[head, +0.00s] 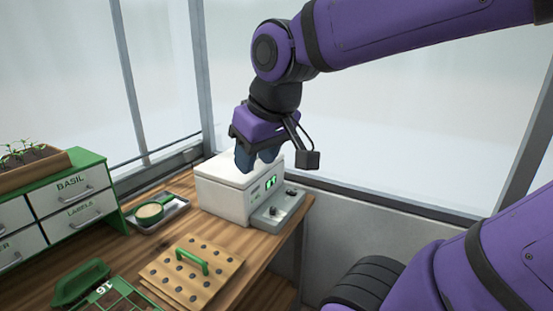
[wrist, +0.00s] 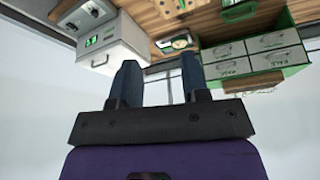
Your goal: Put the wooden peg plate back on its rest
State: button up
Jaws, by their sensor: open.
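The wooden peg plate (head: 184,279) is a square board with dark round pegs or holes and a green handle (head: 192,261). In the head view it lies near the front of the wooden table. It shows partly at the top of the wrist view (wrist: 166,8). Its rest cannot be told apart in these frames.
The white machine (head: 222,200) with a green display stands at the table's back right. A small tray (head: 176,218) with a round green-rimmed sieve or bowl (head: 150,212) lies left of it. A green drawer cabinet (head: 108,208) and a green tray (head: 113,297) are at left.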

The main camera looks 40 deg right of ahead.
jog(key=shift+t, duration=0.3)
jog(key=s, duration=0.4)
jog(key=shift+s+d+r, duration=0.25)
jog(key=shift+s, duration=0.05)
dwell(0.8)
